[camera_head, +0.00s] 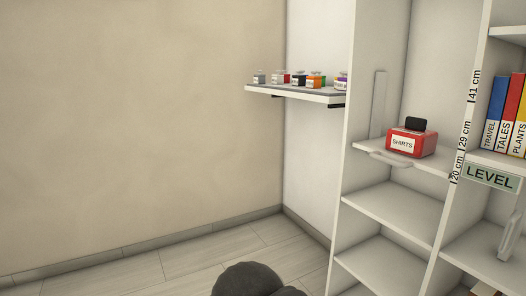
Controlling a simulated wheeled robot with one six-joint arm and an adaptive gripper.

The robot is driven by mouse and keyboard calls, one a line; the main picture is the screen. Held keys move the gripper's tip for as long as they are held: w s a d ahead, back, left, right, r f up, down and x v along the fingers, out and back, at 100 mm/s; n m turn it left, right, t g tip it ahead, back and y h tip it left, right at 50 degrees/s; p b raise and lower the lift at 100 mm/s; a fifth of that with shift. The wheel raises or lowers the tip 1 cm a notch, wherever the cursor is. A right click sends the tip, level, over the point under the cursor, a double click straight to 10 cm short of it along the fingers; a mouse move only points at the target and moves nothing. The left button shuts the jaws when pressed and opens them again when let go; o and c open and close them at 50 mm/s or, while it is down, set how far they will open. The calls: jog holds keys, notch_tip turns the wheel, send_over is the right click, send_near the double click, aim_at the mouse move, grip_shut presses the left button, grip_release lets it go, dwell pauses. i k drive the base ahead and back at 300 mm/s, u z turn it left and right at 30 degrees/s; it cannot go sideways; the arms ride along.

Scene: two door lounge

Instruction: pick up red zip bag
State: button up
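A red bag-like block (409,143) with a white label reading "SHIRTS" sits upright on a middle shelf of the white shelving unit, at the right of the head view. It is the only red bag-like thing I see, though I cannot make out a zip. A black piece (415,124) stands up at its top; I cannot tell if it is a handle or a separate thing. My gripper is not in view.
A pale handle-like bar (391,159) sticks out at that shelf's front edge. A wall shelf (300,93) at left holds several small coloured jars. Upright books (496,112) stand on the right, above a "LEVEL" sign (490,178). The lower shelves below the red block look empty.

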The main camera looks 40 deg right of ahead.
aim_at(412, 139)
jog(key=i, duration=2.4)
jog(key=z, duration=2.6)
